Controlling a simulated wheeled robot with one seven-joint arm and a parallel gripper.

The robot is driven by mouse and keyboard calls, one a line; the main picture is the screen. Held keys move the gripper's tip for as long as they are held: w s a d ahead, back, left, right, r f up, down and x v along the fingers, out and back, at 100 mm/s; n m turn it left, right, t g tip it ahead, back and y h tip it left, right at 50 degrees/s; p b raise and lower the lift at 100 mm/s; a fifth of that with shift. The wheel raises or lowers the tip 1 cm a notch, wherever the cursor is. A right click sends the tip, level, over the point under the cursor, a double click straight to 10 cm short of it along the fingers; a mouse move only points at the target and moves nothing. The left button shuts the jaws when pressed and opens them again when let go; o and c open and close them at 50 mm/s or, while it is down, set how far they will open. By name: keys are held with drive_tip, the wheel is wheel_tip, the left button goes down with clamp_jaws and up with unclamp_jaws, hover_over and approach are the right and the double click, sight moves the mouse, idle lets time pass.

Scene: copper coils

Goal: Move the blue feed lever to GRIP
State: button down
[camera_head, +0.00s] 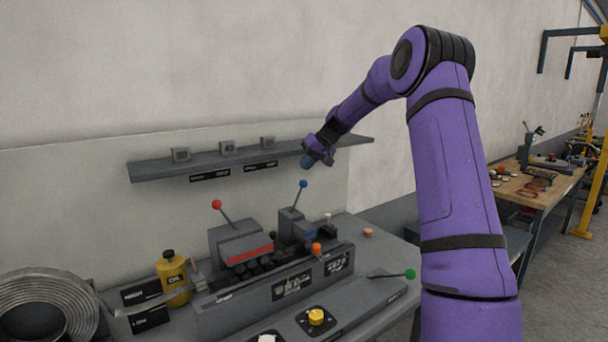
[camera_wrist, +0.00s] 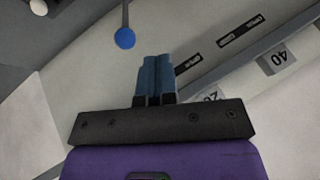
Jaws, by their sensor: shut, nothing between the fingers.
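The blue feed lever (camera_head: 303,184) is a thin rod with a blue ball on top, rising from a grey block on the machine (camera_head: 275,283). It leans slightly to the right in the head view. In the wrist view its blue ball (camera_wrist: 125,38) shows beyond the fingertips and a little to their left. My gripper (camera_head: 307,161) is above the blue ball in the head view, apart from it. Its blue fingers (camera_wrist: 157,60) are together with nothing between them. The lever's GRIP marking cannot be made out.
A red-knobbed lever (camera_head: 217,204), an orange knob (camera_head: 316,248) and a green-knobbed lever (camera_head: 409,274) are nearby. A wall shelf (camera_head: 205,169) with grey blocks runs behind my gripper. A yellow oil bottle (camera_head: 172,278) and a metal coil (camera_head: 45,305) stand at left.

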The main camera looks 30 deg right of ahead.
drive_tip(key=v, duration=0.6)
drive_tip(key=shift+s+r, duration=0.1)
idle(0.4)
drive_tip(key=s+a+r+n+g+h, duration=0.15)
drive_tip(key=s+a+r, duration=0.25)
drive_tip(key=s+a, duration=0.55)
drive_tip(key=s+a+r+h, duration=0.2)
drive_tip(key=s+a+r, duration=0.1)
drive_tip(key=s+a, duration=0.6)
drive_tip(key=s+a+f, duration=0.2)
drive_tip(key=s, duration=0.6)
drive_tip(key=s+a+f, duration=0.2)
drive_tip(key=s+a, duration=0.1)
drive_tip(key=s, duration=0.6)
drive_tip(key=s+a+f+h, duration=0.1)
drive_tip(key=s+a+f, duration=0.1)
drive_tip(key=s, duration=0.7)
drive_tip(key=shift+a+t, duration=0.15)
drive_tip(key=shift+t, duration=0.3)
